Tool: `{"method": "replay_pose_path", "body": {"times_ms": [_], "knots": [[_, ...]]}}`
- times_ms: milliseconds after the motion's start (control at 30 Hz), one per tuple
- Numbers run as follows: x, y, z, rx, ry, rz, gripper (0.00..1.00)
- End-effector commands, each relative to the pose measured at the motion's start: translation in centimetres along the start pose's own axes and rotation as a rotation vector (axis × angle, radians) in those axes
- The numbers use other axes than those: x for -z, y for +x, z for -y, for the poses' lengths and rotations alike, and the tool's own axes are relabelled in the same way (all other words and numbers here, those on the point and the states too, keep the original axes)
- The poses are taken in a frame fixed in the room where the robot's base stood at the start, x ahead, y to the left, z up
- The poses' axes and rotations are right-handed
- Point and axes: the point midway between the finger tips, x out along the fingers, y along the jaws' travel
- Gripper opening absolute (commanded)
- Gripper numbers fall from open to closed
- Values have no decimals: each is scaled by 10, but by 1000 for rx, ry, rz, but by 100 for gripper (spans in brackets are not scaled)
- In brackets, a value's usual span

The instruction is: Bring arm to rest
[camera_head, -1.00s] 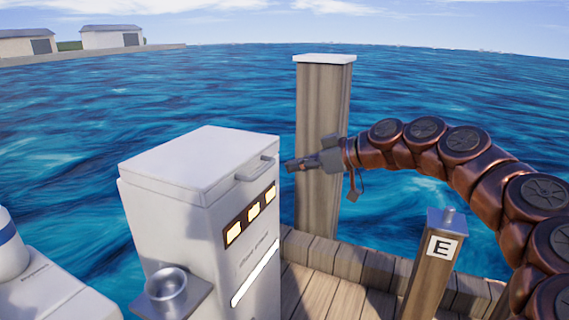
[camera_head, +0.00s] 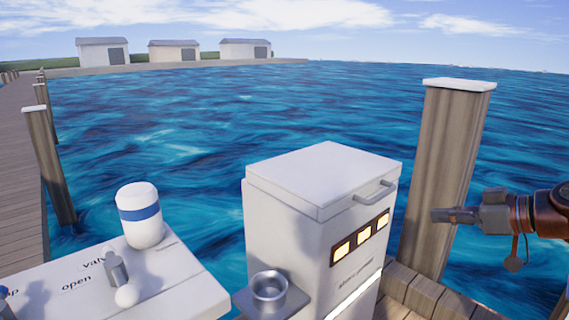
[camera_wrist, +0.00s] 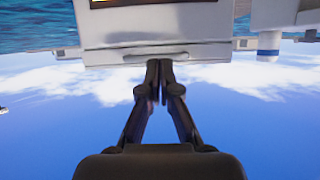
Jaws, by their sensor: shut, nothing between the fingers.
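My gripper (camera_head: 436,215) is at the right of the head view, pointing left, at the end of my copper-coloured arm. Its fingers are shut with nothing between them. In the wrist view my gripper (camera_wrist: 159,64) shows its two fingers meeting at the tips. It is in the air to the right of the white box cabinet (camera_head: 290,225) and appears apart from it. Most of my arm is outside the head view. The wrist view is upside down and shows the cabinet (camera_wrist: 150,28) with its handle beyond the fingertips.
A wooden post (camera_head: 445,165) stands close by my gripper. The cabinet has a handle (camera_head: 374,192) and a metal cup (camera_head: 269,287) on a side shelf. A white counter (camera_head: 180,290) with a blue-banded canister (camera_head: 140,215) is at left. Water lies beyond.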

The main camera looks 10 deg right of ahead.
Motion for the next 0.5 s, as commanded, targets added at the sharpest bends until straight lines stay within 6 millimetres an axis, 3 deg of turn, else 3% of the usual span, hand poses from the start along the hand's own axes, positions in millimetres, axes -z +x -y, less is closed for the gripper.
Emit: {"method": "replay_pose_path", "body": {"times_ms": [33, 200, 300, 500], "knots": [[18, 0, 11, 18, -5, 21, 0], [64, 12, 70, 101, 11, 146, 0], [84, 16, 107, 139, 32, 236, 0], [104, 17, 176, 179, 87, 437, 0]]}}
